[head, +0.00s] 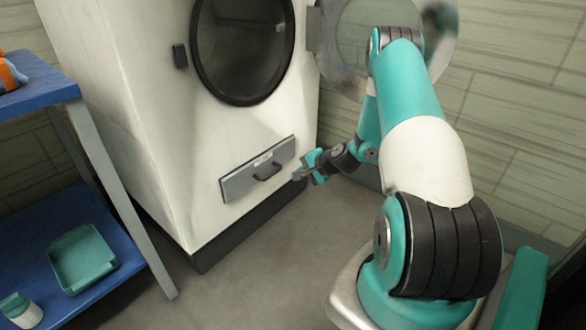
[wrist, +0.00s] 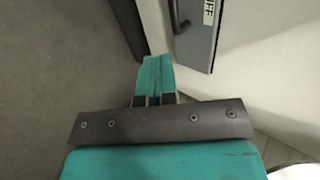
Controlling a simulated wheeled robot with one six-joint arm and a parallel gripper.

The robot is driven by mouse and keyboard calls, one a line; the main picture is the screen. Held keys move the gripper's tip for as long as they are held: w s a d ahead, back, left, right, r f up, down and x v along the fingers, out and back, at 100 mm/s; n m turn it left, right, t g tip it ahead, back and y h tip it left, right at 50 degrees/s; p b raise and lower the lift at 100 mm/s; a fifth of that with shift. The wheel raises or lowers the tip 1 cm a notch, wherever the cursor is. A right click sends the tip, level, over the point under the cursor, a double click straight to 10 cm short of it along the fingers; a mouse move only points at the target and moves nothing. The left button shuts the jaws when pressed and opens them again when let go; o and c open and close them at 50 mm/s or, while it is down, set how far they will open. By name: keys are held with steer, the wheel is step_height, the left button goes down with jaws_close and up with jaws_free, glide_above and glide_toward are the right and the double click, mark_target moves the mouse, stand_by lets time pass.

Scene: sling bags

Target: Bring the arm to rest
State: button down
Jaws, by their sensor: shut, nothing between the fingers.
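My arm is teal, white and black and reaches forward from the right in the head view. My gripper (head: 299,175) is just right of the grey drawer front (head: 240,184) low on the white machine. In the wrist view my gripper (wrist: 155,62) has its teal fingers together with nothing between them. The grey drawer front with its dark handle (wrist: 182,15) shows at the top right of that view. I cannot tell the exact gap between the fingers and the drawer front.
The white machine (head: 150,110) has a round dark opening, and its round door (head: 352,35) stands open behind my arm. A blue shelf (head: 30,86) at the left holds a teal tray (head: 82,258) and a small jar (head: 20,310) on its lower board. The grey floor (head: 240,285) between is clear.

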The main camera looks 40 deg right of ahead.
steer(key=shift+s+r, duration=0.4)
steer(key=shift+s, duration=0.1)
steer(key=w+a+r+n+g+y, duration=0.3)
steer(key=a+r+n, duration=0.4)
steer(key=a+r, duration=0.55)
steer(key=s+a+r+n+g+y, duration=0.1)
steer(key=s+a+r+n+g, duration=0.2)
steer(key=a, duration=0.6)
steer(key=s+a+r+n+y, duration=0.1)
steer(key=s+a+r+n, duration=0.1)
steer(key=a+r+n, duration=0.5)
steer(key=s+a+r+n+g+h, duration=0.15)
steer(key=s+a, duration=0.25)
steer(key=s, duration=0.4)
steer(key=s+a+r+n+g, duration=0.1)
steer(key=s+a+r+n, duration=0.25)
steer(key=s, duration=0.45)
steer(key=s+a+r+n+g, duration=0.2)
steer(key=s+a, duration=0.3)
steer(key=s, duration=0.3)
step_height(320, 180, up, 38)
steer(key=w+p, duration=0.1)
steer(key=p, duration=3.7)
steer(key=shift+f, duration=0.2)
